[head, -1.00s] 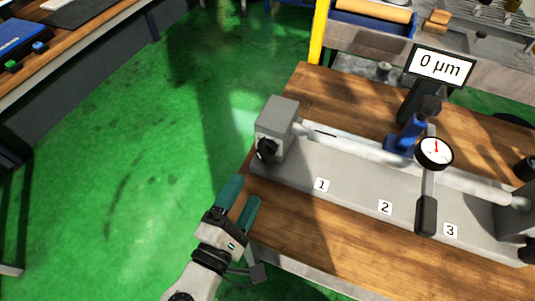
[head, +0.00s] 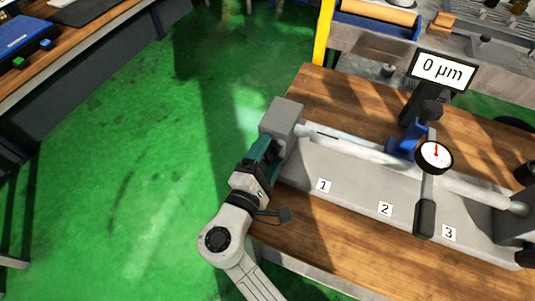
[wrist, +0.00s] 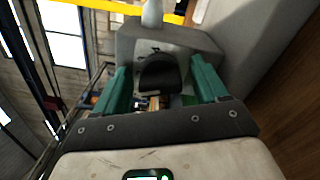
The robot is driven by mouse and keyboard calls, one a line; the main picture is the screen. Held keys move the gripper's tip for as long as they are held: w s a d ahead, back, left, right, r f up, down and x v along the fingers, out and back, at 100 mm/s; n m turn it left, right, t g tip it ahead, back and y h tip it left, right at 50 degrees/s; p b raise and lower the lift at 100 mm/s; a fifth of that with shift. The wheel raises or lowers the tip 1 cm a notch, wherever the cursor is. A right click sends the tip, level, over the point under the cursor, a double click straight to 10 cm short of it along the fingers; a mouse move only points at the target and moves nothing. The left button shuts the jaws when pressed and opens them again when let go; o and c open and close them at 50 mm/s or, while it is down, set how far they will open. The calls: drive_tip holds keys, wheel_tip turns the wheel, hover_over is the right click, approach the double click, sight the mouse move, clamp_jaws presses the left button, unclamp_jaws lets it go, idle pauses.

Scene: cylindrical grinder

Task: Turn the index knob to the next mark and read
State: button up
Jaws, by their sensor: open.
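The black index knob (wrist: 157,77) sits on the face of the grey headstock block (head: 281,117). In the head view my gripper (head: 267,149) covers the knob. In the wrist view my gripper (wrist: 160,90) is open, with one green finger on each side of the knob. I cannot tell whether the fingers touch it. The dial gauge (head: 434,157) has a red needle pointing about straight up. The display (head: 442,69) reads 0 µm. The gauge stands over the shaft (head: 350,146) near labels 2 and 3. No knob marks are readable.
The grey bed carries labels 1 (head: 324,186), 2 (head: 385,209) and 3 (head: 449,233). It rests on a wooden bench (head: 322,238). A black-handled lever (head: 425,218) hangs below the dial. The green floor (head: 130,190) at left is clear.

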drive_tip(key=shift+c, duration=0.4)
drive_tip(key=c, duration=0.9)
drive_tip(key=shift+f+b, duration=0.1)
drive_tip(key=shift+b, duration=0.25)
drive_tip(key=shift+f+m+b, duration=0.15)
drive_tip(key=shift+m+b, duration=0.45)
drive_tip(key=shift+b, duration=0.15)
drive_tip(key=m+b, duration=0.2)
drive_tip(key=b, duration=0.1)
drive_tip(key=shift+f, duration=0.2)
drive_tip(key=m+b, duration=0.3)
drive_tip(key=b, duration=0.1)
drive_tip(key=shift+b, duration=0.3)
drive_tip(key=m+b, duration=0.2)
drive_tip(key=shift+r+m+b, duration=0.1)
drive_tip(key=shift+m+b, duration=0.2)
drive_tip(key=shift+b, duration=0.05)
drive_tip(key=shift+r, duration=0.1)
